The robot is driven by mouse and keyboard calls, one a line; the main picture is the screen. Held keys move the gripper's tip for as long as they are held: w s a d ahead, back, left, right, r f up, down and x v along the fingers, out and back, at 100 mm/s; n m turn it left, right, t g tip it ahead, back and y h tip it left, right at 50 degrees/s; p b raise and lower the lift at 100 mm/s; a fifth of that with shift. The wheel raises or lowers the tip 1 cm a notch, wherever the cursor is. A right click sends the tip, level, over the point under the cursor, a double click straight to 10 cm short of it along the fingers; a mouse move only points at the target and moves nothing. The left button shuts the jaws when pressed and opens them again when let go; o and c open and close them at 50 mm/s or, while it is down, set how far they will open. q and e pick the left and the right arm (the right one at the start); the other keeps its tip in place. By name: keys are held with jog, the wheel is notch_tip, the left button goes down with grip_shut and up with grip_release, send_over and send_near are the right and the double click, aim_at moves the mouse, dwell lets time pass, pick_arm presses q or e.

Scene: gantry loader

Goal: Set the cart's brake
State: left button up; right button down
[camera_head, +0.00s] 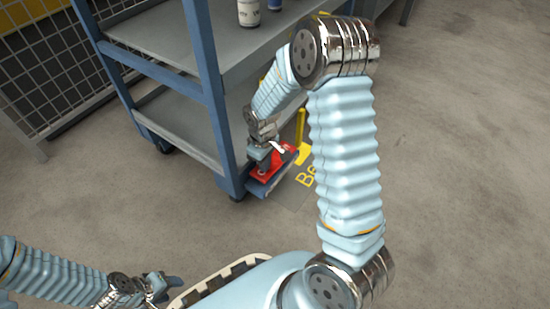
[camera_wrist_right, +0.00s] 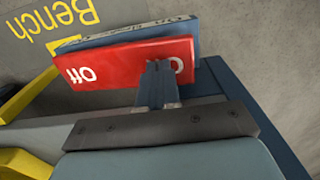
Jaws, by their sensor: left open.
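The blue-framed cart (camera_head: 212,95) with grey shelves stands at the upper left. A red brake pedal (camera_head: 265,173) is low at its near corner. In the right wrist view the red pedal (camera_wrist_right: 125,62) reads "Off" on its left part, and the lettering on its right part is partly covered by my fingers. My right gripper (camera_head: 267,153) points down at the pedal; its fingers (camera_wrist_right: 159,80) are together and empty over the right part. I cannot tell whether they touch it. My left gripper (camera_head: 168,287) is open and empty at the lower left, away from the cart.
A blue plate (camera_wrist_right: 180,28) with lettering lies beside the red pedal. Yellow "Bench" floor lettering (camera_wrist_right: 62,22) and a yellow post (camera_head: 300,125) are close by. A white can (camera_head: 248,13) stands on the cart's upper shelf. Wire mesh (camera_head: 50,85) is behind left. Floor on the right is clear.

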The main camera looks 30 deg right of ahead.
jog(key=shift+f, duration=0.55)
notch_tip(320, 180, up, 7)
jog(key=p, duration=0.5)
jog(key=shift+p, duration=0.3)
dwell(0.5)
